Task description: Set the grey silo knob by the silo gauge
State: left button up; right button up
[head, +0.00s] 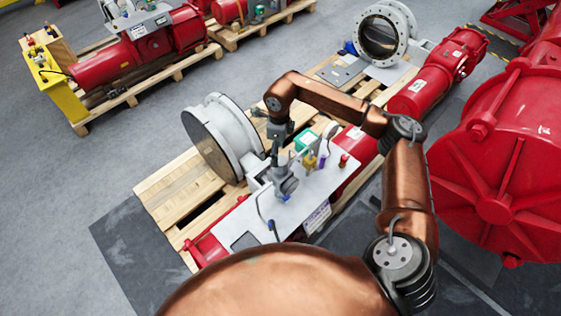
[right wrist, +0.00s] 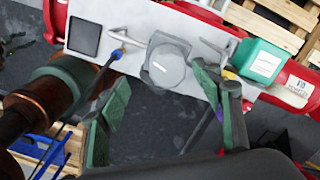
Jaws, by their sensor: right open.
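The grey round knob (right wrist: 168,66) sits on the pale panel (right wrist: 135,15), with a short white mark on its face. In the head view the knob (head: 287,187) shows just below my right gripper (head: 281,160). In the right wrist view the green fingers of my right gripper (right wrist: 160,82) are apart, one on each side in front of the knob, with nothing held. I cannot tell whether they touch it. A dark square window (right wrist: 84,36) is at the panel's left; I cannot tell whether it is the silo gauge. My left gripper is not in view.
A blue-tipped lever (right wrist: 115,55) stands left of the knob. A metal lever (right wrist: 213,48) and a green box (right wrist: 259,61) are to its right. A large white valve (head: 222,135) stands beside the panel on a wooden pallet (head: 165,195). A big red housing (head: 500,170) stands at right.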

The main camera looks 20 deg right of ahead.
aim_at(280, 160)
jog(key=shift+d, duration=0.65)
jog(key=shift+f, duration=0.4)
notch_tip(280, 160, down, 7)
jog(key=shift+r+p, duration=0.15)
jog(key=shift+p, duration=0.95)
jog(key=shift+c, duration=0.4)
jog(key=c, duration=1.1)
